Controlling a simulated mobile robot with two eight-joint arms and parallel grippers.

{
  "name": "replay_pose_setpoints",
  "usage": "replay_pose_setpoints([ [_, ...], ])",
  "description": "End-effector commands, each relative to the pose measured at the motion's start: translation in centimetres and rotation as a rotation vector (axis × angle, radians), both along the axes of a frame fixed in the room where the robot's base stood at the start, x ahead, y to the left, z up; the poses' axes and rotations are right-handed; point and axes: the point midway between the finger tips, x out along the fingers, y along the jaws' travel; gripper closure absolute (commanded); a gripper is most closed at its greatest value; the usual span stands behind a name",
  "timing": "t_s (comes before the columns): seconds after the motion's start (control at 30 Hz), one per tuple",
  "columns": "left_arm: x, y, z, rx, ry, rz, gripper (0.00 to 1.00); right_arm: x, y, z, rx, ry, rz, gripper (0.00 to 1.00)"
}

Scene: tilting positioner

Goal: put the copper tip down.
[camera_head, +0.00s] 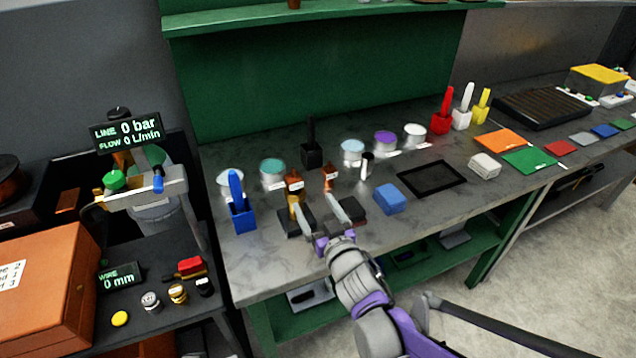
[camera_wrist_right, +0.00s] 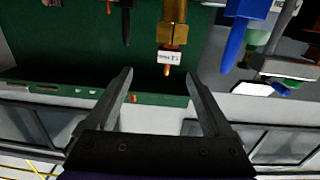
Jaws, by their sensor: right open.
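Two small copper pieces with white labels show in the camera_head view. The left copper tip (camera_head: 294,182) stands above a brass part (camera_head: 295,199); the other copper piece (camera_head: 330,172) is to its right. My right gripper (camera_head: 316,204) is open over the front of the bench, its fingers spread, with nothing seen held. In the right wrist view a labelled copper tip (camera_wrist_right: 167,71) on a brass fitting (camera_wrist_right: 172,28) shows near the gap between the open fingertips (camera_wrist_right: 160,77), apart from both. Which copper piece this is, I cannot tell for sure. My left gripper is out of view.
A blue holder (camera_head: 242,217) stands left of my gripper, and a blue block (camera_head: 390,198) lies to its right. A black-framed mat (camera_head: 432,179) lies beyond that. Several round pots, such as the teal-topped one (camera_head: 272,172), stand along the back. The green wall (camera_head: 320,70) rises behind.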

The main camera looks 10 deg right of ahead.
Motion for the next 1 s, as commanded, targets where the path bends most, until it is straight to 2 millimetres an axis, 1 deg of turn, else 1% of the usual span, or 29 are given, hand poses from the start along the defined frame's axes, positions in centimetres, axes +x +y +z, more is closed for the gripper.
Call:
replay_pose_setpoints([
  [0.03, 0.0, 0.0, 0.1, 0.000, 0.000, 0.000, 0.50, 0.3, 0.7, 0.2, 0.005, -0.019, 0.022, 0.14],
  [0.13, 0.0, 0.0, 0.2, 0.000, -0.001, 0.000, 0.50, 1.0, 1.6, 0.4, 0.012, -0.038, 0.044, 0.14],
  [0.2, 0.1, 0.0, 0.4, 0.000, -0.002, 0.000, 0.50, 1.9, 2.0, 0.4, 0.013, -0.041, 0.047, 0.14],
  [0.4, 0.2, 0.0, 0.9, 0.000, -0.005, 0.000, 0.50, 4.8, 2.9, 0.4, 0.013, -0.039, 0.045, 0.14],
  [0.67, 0.4, 0.0, 1.5, 0.000, -0.007, 0.000, 0.50, 6.5, 3.6, 0.2, 0.012, -0.038, 0.043, 0.14],
  [0.9, 0.8, 0.0, 2.7, 0.000, -0.015, 0.000, 0.50, 9.5, 4.9, 0.0, 0.013, -0.039, 0.043, 0.14],
  [1.0, 0.8, 0.0, 2.9, 0.000, -0.016, 0.000, 0.50, 10.3, 5.2, -0.1, 0.012, -0.039, 0.043, 0.14],
])
